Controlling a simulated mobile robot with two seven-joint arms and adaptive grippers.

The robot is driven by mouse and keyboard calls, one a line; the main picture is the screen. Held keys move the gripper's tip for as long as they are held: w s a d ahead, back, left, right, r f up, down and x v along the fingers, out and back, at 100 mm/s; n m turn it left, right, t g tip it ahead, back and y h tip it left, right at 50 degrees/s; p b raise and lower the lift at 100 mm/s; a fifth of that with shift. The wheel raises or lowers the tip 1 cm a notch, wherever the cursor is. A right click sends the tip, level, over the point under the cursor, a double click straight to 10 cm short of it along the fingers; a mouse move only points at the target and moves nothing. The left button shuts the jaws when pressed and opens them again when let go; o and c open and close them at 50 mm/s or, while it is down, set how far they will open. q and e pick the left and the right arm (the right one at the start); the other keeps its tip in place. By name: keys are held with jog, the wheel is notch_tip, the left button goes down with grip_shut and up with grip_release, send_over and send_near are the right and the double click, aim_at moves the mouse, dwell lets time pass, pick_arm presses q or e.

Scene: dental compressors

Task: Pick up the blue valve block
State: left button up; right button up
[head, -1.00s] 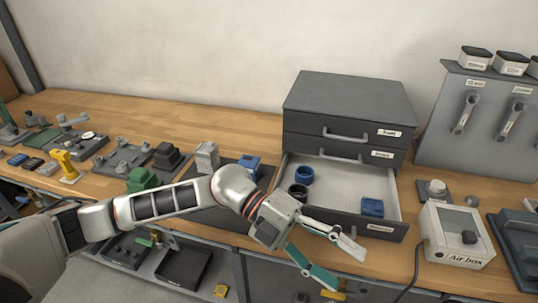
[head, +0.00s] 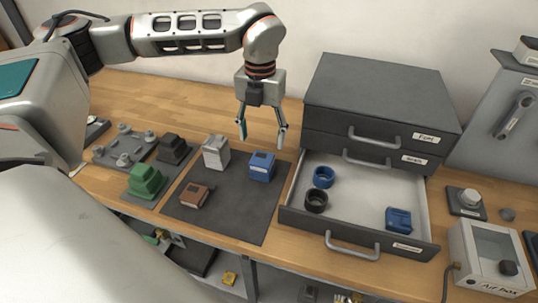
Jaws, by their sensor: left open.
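A blue block (head: 262,167) with a small label on its face stands upright at the back right of the dark grey mat (head: 225,222). A second blue block (head: 398,220) lies in the open drawer (head: 355,205), at its front right. The frame does not show for certain which of the two is the valve block. My left gripper (head: 262,142) points down, open and empty, just above and behind the block on the mat. Its fingers stand apart to either side of that block's top; contact is not clear. My right gripper is out of view.
A light grey block (head: 215,152) and a brown block (head: 194,195) share the mat. A green block (head: 146,181) stands to the left. The drawer also holds a blue ring (head: 324,177) and a black ring (head: 316,200). The dark cabinet (head: 380,100) rises to the right.

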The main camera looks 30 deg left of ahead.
aim_at(262, 158)
pick_arm(q)
notch_tip(262, 158, down, 3)
jog(key=shift+s+r, duration=0.1)
jog(key=shift+s, duration=0.05)
notch_tip(262, 158, down, 4)
jog(key=shift+r+p, duration=0.2)
jog(key=shift+p, duration=0.15)
jog(key=shift+f, duration=0.45)
jog(key=c, duration=1.3)
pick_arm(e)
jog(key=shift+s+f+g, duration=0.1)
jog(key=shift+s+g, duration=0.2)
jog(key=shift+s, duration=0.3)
